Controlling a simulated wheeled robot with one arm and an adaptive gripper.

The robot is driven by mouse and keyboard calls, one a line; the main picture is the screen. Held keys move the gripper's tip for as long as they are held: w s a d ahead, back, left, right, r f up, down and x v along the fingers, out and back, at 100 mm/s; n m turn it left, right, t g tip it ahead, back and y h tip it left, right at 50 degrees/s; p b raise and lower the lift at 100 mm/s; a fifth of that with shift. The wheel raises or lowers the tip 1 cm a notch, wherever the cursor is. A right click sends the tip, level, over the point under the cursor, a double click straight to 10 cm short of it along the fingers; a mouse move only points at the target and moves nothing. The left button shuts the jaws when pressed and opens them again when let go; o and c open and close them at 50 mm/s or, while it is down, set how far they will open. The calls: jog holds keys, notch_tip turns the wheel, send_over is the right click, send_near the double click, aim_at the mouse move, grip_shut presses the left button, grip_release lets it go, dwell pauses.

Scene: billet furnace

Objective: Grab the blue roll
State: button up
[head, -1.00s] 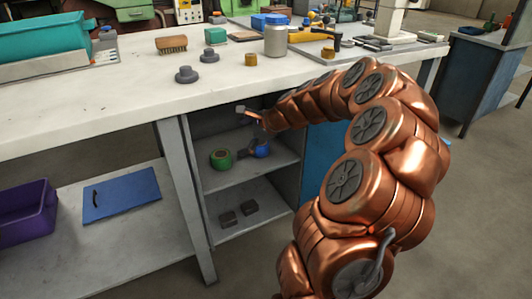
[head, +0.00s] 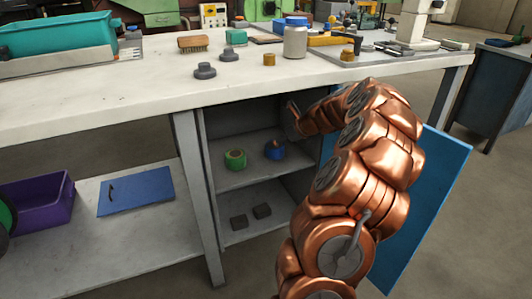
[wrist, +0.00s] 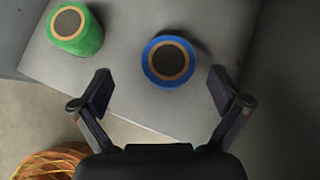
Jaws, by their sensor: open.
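The blue roll (head: 274,150) stands on the upper shelf of the open cabinet under the workbench, to the right of a green roll (head: 235,159). In the wrist view the blue roll (wrist: 169,61) lies ahead of my gripper, roughly between the lines of its two fingers and just beyond the tips. My gripper (wrist: 160,88) is open and empty. In the head view my gripper (head: 292,122) is at the cabinet opening, above and right of the blue roll; its fingers are hard to make out there. The green roll (wrist: 76,29) is at the wrist view's upper left.
The cabinet's blue door (head: 425,205) stands open at right, behind my arm. The lower shelf (head: 265,230) holds two small dark blocks. The workbench top (head: 120,98) overhangs the cabinet. A purple bin (head: 38,208) and a blue panel (head: 136,192) are at left.

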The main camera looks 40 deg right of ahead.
jog(key=shift+d+b+x, duration=0.2)
jog(key=shift+b+x, duration=0.35)
jog(key=shift+x, duration=0.8)
jog(key=shift+s+d+f+b+x, duration=0.15)
jog(key=shift+b+x, duration=0.4)
jog(key=shift+x, duration=0.35)
jog(key=shift+s+d+f+b+x, duration=0.1)
jog(key=shift+b+x, duration=0.45)
jog(key=shift+x, duration=0.3)
jog(key=shift+s+d+f+b+x, duration=0.15)
jog(key=shift+b+x, duration=0.4)
jog(key=shift+x, duration=0.35)
jog(key=shift+w+r, duration=0.15)
jog(key=c, duration=1.3)
jog(key=shift+r, duration=0.15)
